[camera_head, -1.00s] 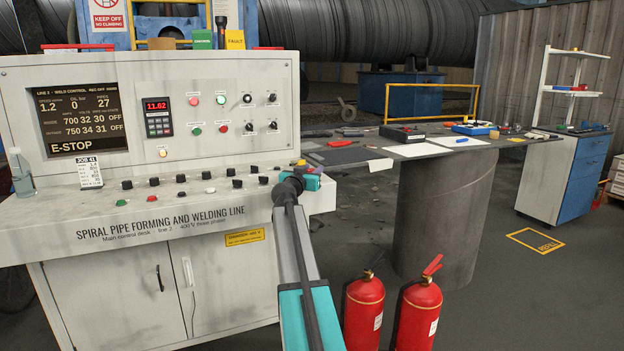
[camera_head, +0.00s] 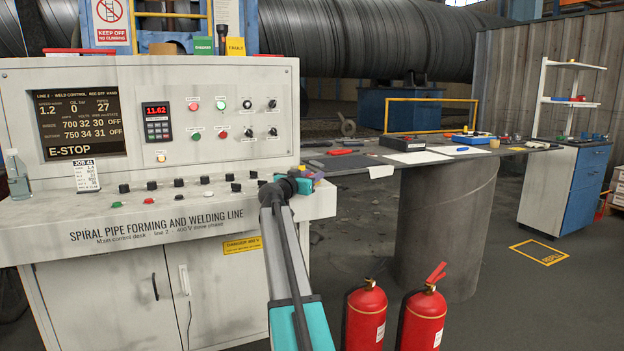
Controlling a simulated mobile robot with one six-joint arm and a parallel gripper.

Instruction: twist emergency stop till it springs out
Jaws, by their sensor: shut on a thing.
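The control desk (camera_head: 150,230) fills the left side of the head view, and its screen (camera_head: 80,122) reads E-STOP. My gripper (camera_head: 304,182) is at the right end of the desk's sloping top, with the dark wrist in front of it. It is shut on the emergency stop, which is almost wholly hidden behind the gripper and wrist. How far the button is turned or pressed cannot be seen.
Several black, red and green buttons line the desk top left of my gripper. A grey worktable (camera_head: 350,162) with tools stands to the right on a thick pipe. Two red fire extinguishers (camera_head: 366,315) stand in front, right of my arm. The floor farther right is mostly clear.

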